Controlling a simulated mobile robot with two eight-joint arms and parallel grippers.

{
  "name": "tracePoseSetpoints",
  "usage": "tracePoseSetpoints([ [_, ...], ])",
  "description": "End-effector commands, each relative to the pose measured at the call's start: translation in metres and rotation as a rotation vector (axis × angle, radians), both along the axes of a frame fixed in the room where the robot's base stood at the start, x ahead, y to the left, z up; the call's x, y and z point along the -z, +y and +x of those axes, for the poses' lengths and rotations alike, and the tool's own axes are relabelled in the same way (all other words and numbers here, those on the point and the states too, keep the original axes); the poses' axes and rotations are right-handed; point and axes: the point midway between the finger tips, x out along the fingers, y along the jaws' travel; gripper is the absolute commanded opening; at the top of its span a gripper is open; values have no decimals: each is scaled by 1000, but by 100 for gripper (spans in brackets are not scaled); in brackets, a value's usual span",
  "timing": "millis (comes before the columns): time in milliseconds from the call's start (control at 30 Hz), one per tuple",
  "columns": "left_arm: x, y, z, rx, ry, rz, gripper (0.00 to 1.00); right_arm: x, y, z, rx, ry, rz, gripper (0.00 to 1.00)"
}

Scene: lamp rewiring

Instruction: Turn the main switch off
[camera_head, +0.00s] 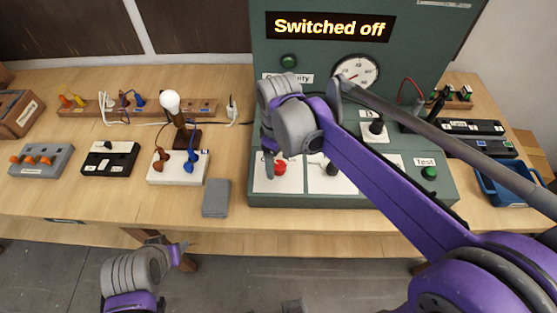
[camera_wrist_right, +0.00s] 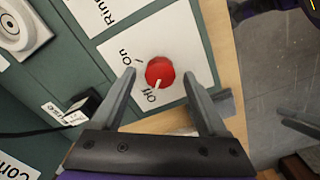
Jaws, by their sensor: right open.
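The main switch is a red round knob (camera_wrist_right: 159,72) on a white plate marked On and Off. Its white pointer line is turned to Off. In the head view the red knob (camera_head: 280,168) shows at the lower left of the green panel, partly behind my right gripper. My right gripper (camera_wrist_right: 159,75) is open, with one fingertip on each side of the knob in the wrist view; I cannot tell if either touches it. The display (camera_head: 330,27) reads "Switched off". My left gripper (camera_head: 172,249) is low in front of the table, away from the panel; its jaw state is unclear.
The green panel (camera_head: 450,190) also carries a dial (camera_head: 357,72), a green Test button (camera_head: 429,173) and other controls. A grey box (camera_head: 216,198) lies beside the panel.

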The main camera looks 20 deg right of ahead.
Motion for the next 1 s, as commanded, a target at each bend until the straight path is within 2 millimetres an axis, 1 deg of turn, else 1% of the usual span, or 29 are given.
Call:
tracePoseSetpoints([
  [167, -3, 0, 1, 0, -2, 0, 50, -29, 0, 0, 0, 0, 0, 76],
  [300, -6, 0, 2, 0, -4, 0, 50, -58, 0, 0, -1, -1, 1, 76],
  [400, -7, 0, 3, 0, -5, 0, 50, -77, 0, 0, -1, -1, 1, 76],
  [500, -8, 0, 3, 0, -6, 0, 50, -91, 0, 0, -1, 0, 0, 76],
  [600, -9, 0, 3, 0, -6, 0, 50, -100, 0, 0, -1, 0, 0, 76],
  [700, -9, 0, 3, 0, -6, 0, 50, -104, 0, 0, -1, 0, 0, 76],
  [1000, -9, 0, 3, 0, -6, 0, 50, -104, 0, 0, 0, 0, 0, 76],
])
